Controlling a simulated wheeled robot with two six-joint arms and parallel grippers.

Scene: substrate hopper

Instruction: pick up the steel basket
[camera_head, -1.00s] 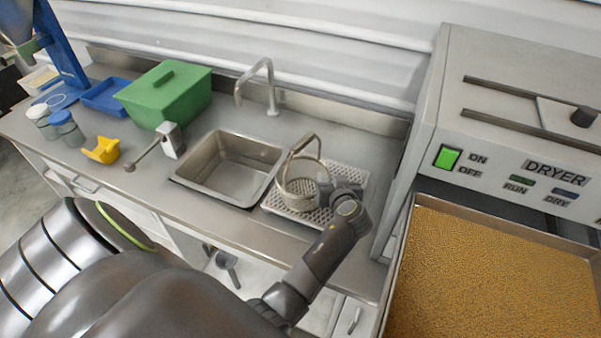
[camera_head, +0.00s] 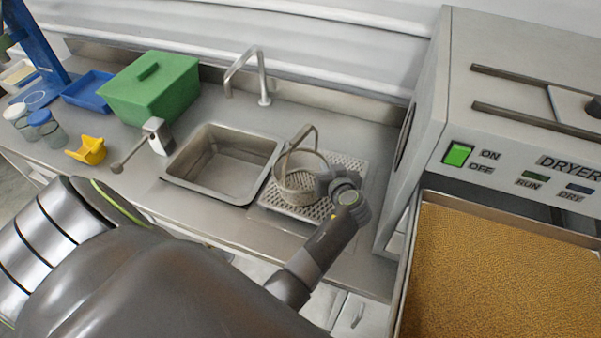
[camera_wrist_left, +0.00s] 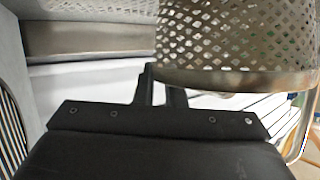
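The steel basket (camera_head: 296,183), a round perforated basket with a raised hoop handle, sits on a perforated drain tray beside the sink. My left gripper (camera_head: 323,181) is at the basket's right side, at rim height. In the left wrist view the basket's mesh wall and rim band (camera_wrist_left: 235,80) fill the upper right. There the fingers (camera_wrist_left: 163,85) are close together at the rim, one on each side of the basket's edge, and appear shut on it. The tip of one finger is hidden by the rim. My right gripper is not in view.
The drain tray (camera_head: 346,166) lies right of the sink (camera_head: 222,163) and tap (camera_head: 262,85). The dryer (camera_head: 520,110) with its grain-filled tray stands close on the right. A green box (camera_head: 150,88), a blue tray (camera_head: 88,92) and a yellow scoop (camera_head: 87,151) are left.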

